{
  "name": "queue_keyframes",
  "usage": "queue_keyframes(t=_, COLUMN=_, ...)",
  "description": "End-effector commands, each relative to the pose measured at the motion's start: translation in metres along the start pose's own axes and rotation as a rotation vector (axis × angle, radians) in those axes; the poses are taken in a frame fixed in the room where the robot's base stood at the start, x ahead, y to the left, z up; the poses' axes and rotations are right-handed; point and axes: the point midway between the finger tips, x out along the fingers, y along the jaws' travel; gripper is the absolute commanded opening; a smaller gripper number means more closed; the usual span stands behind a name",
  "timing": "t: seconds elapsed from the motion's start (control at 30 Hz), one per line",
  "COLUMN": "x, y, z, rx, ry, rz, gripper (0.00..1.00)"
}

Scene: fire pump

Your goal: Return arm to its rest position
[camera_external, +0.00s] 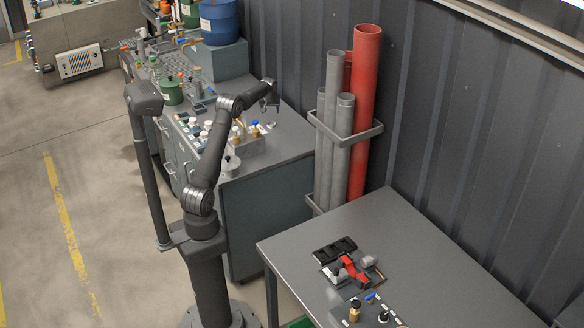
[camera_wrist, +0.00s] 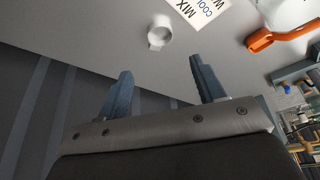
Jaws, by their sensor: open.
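My gripper (camera_external: 270,97) is at the end of my raised arm, above the far part of the grey workbench (camera_external: 290,135) and near the corrugated wall. In the wrist view my gripper (camera_wrist: 162,80) shows two blue-grey fingers spread wide apart, with nothing between them. A small white ring-like cup (camera_wrist: 160,32) stands on the grey surface beyond the fingertips, apart from them. A white card (camera_wrist: 197,10) with printed words lies behind it.
Bottles and a small rack (camera_external: 248,143) crowd the bench's front. Grey and red pipes (camera_external: 362,90) stand right of it in a holder. A red-and-black pump assembly (camera_external: 350,270) sits on the right table (camera_external: 400,225). An orange-handled item (camera_wrist: 280,38) shows in the wrist view.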

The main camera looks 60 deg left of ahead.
Motion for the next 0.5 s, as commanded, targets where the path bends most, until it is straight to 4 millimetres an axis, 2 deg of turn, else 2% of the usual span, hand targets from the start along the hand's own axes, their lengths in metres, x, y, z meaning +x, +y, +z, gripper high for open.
queue_keyframes(t=0.03, x=-0.004, y=0.0, z=0.001, rx=0.0, ry=-0.002, rz=-0.001, gripper=0.62)
queue_keyframes(t=0.1, x=0.017, y=-0.001, z=0.002, rx=0.0, ry=-0.005, rz=-0.002, gripper=0.62)
queue_keyframes(t=0.5, x=0.093, y=-0.001, z=0.001, rx=-0.001, ry=-0.002, rz=0.0, gripper=0.62)
